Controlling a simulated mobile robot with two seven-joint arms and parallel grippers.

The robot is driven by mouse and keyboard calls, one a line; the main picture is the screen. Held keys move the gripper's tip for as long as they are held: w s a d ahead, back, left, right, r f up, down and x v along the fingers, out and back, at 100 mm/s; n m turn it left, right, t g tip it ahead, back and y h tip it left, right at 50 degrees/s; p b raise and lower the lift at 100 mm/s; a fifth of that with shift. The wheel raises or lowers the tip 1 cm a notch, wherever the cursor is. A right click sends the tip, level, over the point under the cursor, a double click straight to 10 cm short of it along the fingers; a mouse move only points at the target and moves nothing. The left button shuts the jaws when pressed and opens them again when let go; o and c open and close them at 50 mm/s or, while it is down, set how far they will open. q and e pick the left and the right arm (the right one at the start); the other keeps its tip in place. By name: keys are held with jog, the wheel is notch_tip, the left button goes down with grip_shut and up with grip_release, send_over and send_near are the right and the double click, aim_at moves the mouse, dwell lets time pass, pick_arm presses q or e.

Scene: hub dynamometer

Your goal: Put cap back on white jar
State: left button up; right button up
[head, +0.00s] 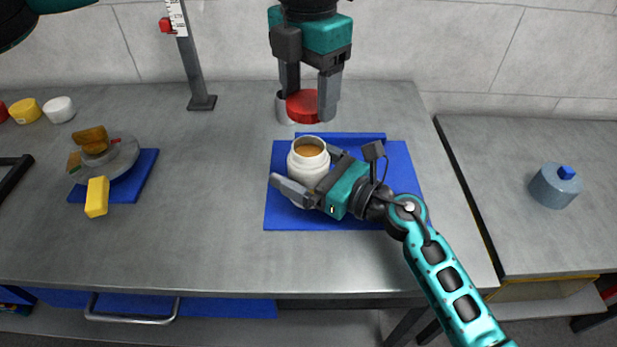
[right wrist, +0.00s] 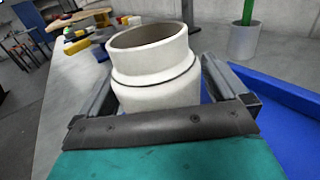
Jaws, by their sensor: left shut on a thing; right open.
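The white jar (head: 309,165) stands upright and uncapped on the blue mat (head: 400,190), with orange-brown contents visible inside its mouth. It also shows large in the right wrist view (right wrist: 155,85). My right gripper (head: 305,170) is open, with one finger on each side of the jar; whether they touch it is not clear. My left gripper (head: 308,112) comes down from above and is shut on a red cap (head: 302,105). The cap is behind the jar in the head view, apart from its mouth.
A grey cup (head: 281,108) stands behind the cap; the right wrist view shows a cup (right wrist: 244,42) with a green rod. A post (head: 190,60) rises at the back. Left are a second blue mat (head: 145,170), a yellow block (head: 97,197) and small caps. Bench between mats is clear.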

jog(key=shift+w+a, duration=0.2)
jog(key=shift+a, duration=0.1)
jog(key=c, duration=1.4)
pick_arm(q)
send_over(309, 154)
jog(key=shift+f, duration=2.5)
jog(key=shift+f, duration=0.1)
jog(key=shift+f, duration=0.8)
jog(key=shift+f, duration=0.55)
